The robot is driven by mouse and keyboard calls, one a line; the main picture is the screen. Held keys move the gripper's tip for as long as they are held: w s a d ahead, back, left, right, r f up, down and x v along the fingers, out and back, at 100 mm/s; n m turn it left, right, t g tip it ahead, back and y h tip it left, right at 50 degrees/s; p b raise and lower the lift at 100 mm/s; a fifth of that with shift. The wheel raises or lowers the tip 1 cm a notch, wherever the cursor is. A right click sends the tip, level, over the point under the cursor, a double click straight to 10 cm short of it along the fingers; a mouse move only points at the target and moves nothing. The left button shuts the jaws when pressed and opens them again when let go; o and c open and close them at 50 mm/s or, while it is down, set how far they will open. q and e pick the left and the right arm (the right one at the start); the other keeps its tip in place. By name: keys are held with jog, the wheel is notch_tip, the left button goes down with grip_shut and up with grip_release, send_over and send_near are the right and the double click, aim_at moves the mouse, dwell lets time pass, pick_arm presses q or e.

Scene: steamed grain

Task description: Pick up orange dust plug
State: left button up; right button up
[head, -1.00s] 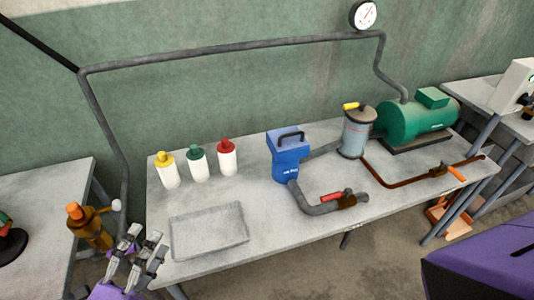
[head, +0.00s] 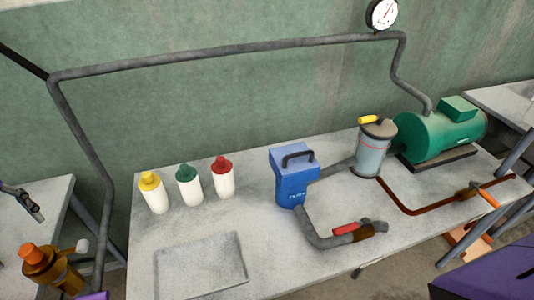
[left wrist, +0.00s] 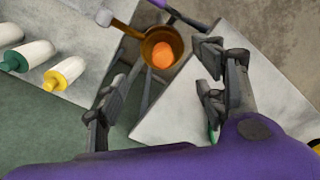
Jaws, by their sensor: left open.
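The orange dust plug (head: 36,252) sits on top of a brownish-orange pipe fitting (head: 68,277) in the lower left of the head view, between the two tables. In the left wrist view the plug (left wrist: 162,56) shows as an orange disc inside the fitting's round rim (left wrist: 146,46). My left gripper (left wrist: 160,82) is open and empty, its fingers apart on either side below the plug, which it does not touch. In the head view a grey gripper part (head: 28,205) shows at the left edge. My right gripper is not in view.
The main table (head: 255,250) holds a grey tray (head: 200,268), three capped bottles (head: 190,188), a blue pump unit (head: 292,178) and a green motor (head: 440,132). A side table (head: 50,190) stands left. A grey pipe (head: 80,140) comes down close behind the fitting.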

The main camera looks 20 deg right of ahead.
aim_at(27, 247)
pick_arm(q)
jog(key=f, duration=0.2)
jog(key=f+p, duration=0.1)
jog(key=f, duration=0.3)
jog(key=shift+s+d+f, duration=0.15)
jog(key=shift+s+f, duration=0.15)
jog(key=shift+f, duration=0.05)
jog(key=shift+c, duration=1.2)
jog(key=c, duration=1.1)
jog(key=shift+c, duration=0.4)
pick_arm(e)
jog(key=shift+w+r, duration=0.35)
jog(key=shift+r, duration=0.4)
pick_arm(q)
jog(key=shift+r, duration=0.15)
